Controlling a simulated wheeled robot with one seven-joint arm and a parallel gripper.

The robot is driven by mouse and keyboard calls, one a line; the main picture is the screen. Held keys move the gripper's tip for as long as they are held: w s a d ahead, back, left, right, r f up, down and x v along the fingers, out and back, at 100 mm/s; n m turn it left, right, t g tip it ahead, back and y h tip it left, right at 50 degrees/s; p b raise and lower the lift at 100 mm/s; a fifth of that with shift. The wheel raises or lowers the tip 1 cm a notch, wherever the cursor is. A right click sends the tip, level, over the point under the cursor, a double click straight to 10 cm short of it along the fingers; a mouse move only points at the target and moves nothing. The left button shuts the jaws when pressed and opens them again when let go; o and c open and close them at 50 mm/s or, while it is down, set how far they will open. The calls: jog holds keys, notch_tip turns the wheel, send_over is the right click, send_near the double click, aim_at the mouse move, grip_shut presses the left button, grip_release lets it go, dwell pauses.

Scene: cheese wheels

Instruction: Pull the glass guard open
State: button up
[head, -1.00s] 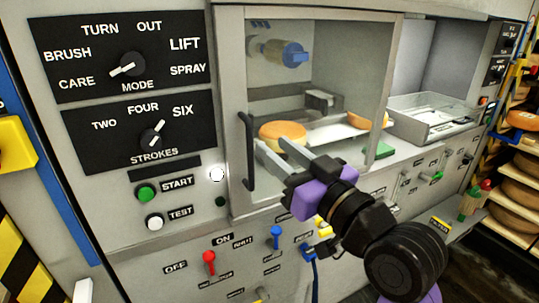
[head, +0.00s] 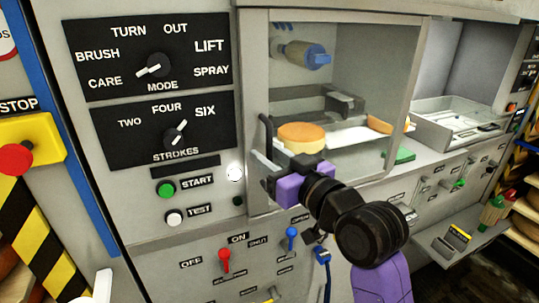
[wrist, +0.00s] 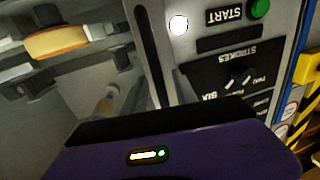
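The glass guard (head: 345,85) is a clear pane in a grey frame, standing across the front of the machine's chamber and looking shut. Its dark vertical handle (head: 265,130) is on the left edge; it also shows in the wrist view (wrist: 148,50). My gripper (head: 264,155) is at the lower part of this handle. Its pale fingers look spread, one on each side of the bar. The purple gripper body partly hides the handle's lower end, and contact with the bar cannot be told.
Behind the glass are a cheese wheel (head: 302,137) and a blue-tipped nozzle (head: 308,55). Control panels with knobs (head: 153,67) and a green start button (head: 166,188) are left of the guard. A red stop button (head: 15,159) is at the far left. Levers (head: 224,258) stick out below.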

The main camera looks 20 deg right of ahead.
grip_shut()
dwell(1.4)
